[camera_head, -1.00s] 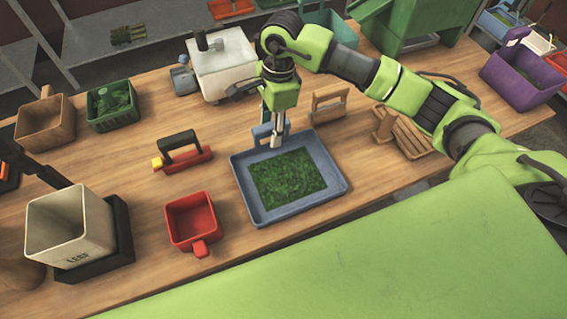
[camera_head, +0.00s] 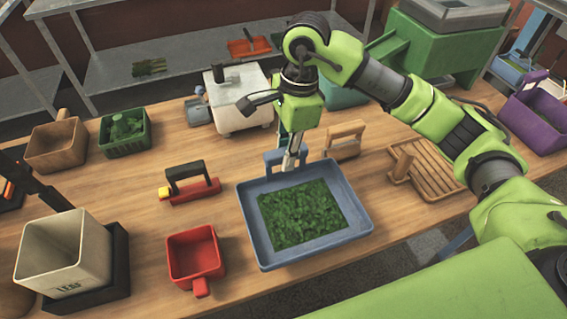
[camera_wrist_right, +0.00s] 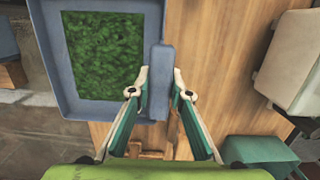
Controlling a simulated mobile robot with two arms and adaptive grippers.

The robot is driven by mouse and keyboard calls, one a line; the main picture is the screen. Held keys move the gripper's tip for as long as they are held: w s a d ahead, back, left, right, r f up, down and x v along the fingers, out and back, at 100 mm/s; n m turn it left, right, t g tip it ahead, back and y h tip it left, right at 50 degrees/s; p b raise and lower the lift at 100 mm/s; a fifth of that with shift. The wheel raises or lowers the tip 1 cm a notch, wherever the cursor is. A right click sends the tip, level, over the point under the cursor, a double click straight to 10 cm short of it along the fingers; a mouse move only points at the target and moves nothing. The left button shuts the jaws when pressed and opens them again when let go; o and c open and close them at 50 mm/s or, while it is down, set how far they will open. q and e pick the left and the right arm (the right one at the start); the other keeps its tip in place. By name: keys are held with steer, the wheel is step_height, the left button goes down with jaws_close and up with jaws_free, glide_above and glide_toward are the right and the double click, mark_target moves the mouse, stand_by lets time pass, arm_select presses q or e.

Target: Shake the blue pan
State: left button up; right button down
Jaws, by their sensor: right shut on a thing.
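The blue pan (camera_head: 349,249) is a shallow tray with a sheet of green leafy matter (camera_head: 300,213) inside. In the head view it is at the middle front of the table, and it seems raised a little above the top. My right gripper (camera_head: 290,160) comes down from above at the pan's far side and is shut on its upright blue handle (camera_head: 272,162). In the right wrist view the fingers (camera_wrist_right: 160,85) stand on both sides of the handle (camera_wrist_right: 161,68), with the pan (camera_wrist_right: 152,20) to the left.
A red scoop (camera_head: 195,256) and a red-based tool with a black handle (camera_head: 190,185) are left of the pan. A wooden slatted tray (camera_head: 432,172) is to the right, and a wooden-handled block (camera_head: 345,141) behind. A beige bin (camera_head: 62,252) stands at the left front.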

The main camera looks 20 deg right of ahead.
steer(key=s+a+r+b, duration=0.1)
steer(key=s+r+b, duration=0.2)
steer(key=s+r, duration=0.5)
steer(key=s+r+p, duration=0.3)
steer(key=r+p, duration=0.1)
steer(key=r, duration=0.1)
steer(key=shift+r+p, duration=0.25)
steer(key=shift+p, duration=0.1)
steer(key=shift+a, duration=0.1)
